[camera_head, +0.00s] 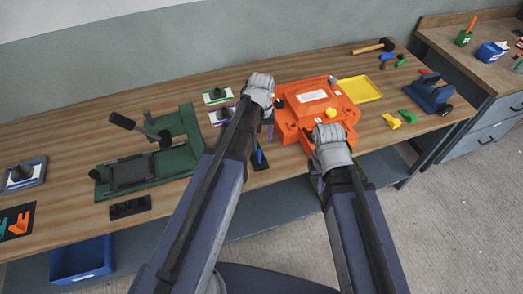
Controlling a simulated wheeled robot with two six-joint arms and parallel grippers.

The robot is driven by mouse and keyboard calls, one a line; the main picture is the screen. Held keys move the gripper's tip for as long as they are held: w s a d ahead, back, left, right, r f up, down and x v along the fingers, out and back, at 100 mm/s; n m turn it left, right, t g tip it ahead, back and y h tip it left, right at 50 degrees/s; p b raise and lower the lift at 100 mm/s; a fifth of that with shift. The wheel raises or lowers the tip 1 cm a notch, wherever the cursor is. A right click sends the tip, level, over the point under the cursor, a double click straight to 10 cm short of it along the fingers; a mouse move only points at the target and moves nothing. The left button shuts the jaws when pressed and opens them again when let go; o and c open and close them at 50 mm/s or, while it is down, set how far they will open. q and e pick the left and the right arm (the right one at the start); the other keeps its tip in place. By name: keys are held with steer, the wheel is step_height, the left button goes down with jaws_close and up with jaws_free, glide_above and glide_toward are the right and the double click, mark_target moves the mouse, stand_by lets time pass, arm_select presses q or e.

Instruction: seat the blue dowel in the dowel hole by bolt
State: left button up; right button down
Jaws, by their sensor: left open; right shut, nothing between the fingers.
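A short blue cylinder (387,57), which looks like the blue dowel, lies at the back of the bench right of the hammer. A small blue piece (260,155) also shows on a dark pad beside my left arm; I cannot tell what it is. The orange mould (297,93) lies at mid-bench with a yellow knob on top. The dowel hole and bolt are too small to make out. My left gripper (261,95) is open at the mould's left edge, its fingers mostly hidden. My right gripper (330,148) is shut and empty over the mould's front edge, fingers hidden.
A yellow tray (360,90) stands right of the mould. A green cylinder (402,61), a hammer (374,46), yellow and green pieces and a blue clamp (430,97) lie rightward. A green fixture (150,160) fills the left. Bare wood lies behind it.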

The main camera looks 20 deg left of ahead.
mark_target(260, 150)
arm_select(q)
steer(key=shift+s+f+b, duration=0.25)
steer(key=shift+f+b, duration=0.05)
steer(key=shift+b, duration=0.1)
step_height(260, 150, down, 2)
steer(key=shift+w+f+b, duration=0.1)
steer(key=shift+w+b, duration=0.05)
steer(key=shift+b, duration=0.85)
steer(key=f+b, duration=0.5)
steer(key=shift+a, duration=0.3)
steer(key=shift+r, duration=0.1)
steer(key=shift+c, duration=0.2)
jaws_close()
